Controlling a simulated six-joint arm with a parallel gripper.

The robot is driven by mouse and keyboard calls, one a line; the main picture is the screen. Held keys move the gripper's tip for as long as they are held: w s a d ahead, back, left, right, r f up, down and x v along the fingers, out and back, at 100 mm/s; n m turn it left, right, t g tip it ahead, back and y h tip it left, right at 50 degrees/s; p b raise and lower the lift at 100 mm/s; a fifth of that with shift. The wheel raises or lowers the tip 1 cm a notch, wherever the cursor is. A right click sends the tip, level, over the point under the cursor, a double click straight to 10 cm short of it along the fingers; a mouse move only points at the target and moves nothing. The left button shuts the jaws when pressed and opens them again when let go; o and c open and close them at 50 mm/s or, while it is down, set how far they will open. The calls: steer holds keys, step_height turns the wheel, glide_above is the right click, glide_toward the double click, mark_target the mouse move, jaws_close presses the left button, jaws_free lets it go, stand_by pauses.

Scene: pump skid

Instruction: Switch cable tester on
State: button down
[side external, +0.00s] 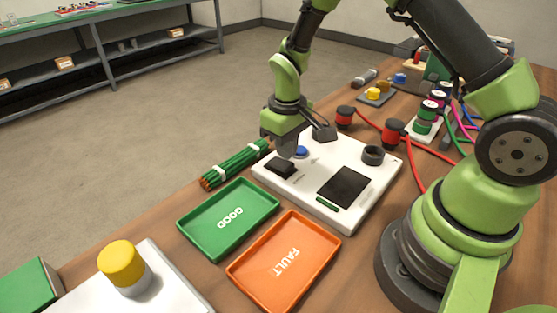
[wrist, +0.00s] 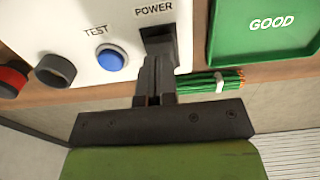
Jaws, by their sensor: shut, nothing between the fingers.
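My gripper (side external: 287,155) is shut and empty, pointing down over the switch. In the wrist view its fingertips (wrist: 156,60) overlap the switch's edge. I cannot tell whether they touch it. The fingers hide part of the switch, so its position is unclear.
A green GOOD tray (side external: 205,235) and an orange FAULT tray (side external: 270,285) lie in front. Green cables (side external: 232,165) lie beside the tester. Red connectors (side external: 393,132) with red leads stand behind it. A yellow-topped button (side external: 122,262) is at lower left.

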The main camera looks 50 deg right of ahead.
steer(key=shift+f, duration=1.3)
stand_by(0.6)
steer(key=shift+r, duration=3.5)
steer(key=shift+r, duration=0.4)
step_height(320, 180, up, 8)
steer(key=m+t, duration=0.1)
steer(key=t, duration=0.1)
glide_above(286, 165)
steer(key=s+a, duration=0.1)
steer(key=s, duration=0.1)
steer(key=s+a+r+m+t+y, duration=0.1)
steer(key=s+r+t, duration=0.1)
steer(key=s+r, duration=0.3)
steer(key=s+a+r+m+t+y, duration=0.1)
steer(key=s+r, duration=0.4)
steer(key=s, duration=0.5)
steer(key=shift+s+a+r+m+t, duration=0.35)
steer(key=shift+a+m+t, duration=0.2)
steer(key=shift+t, duration=0.55)
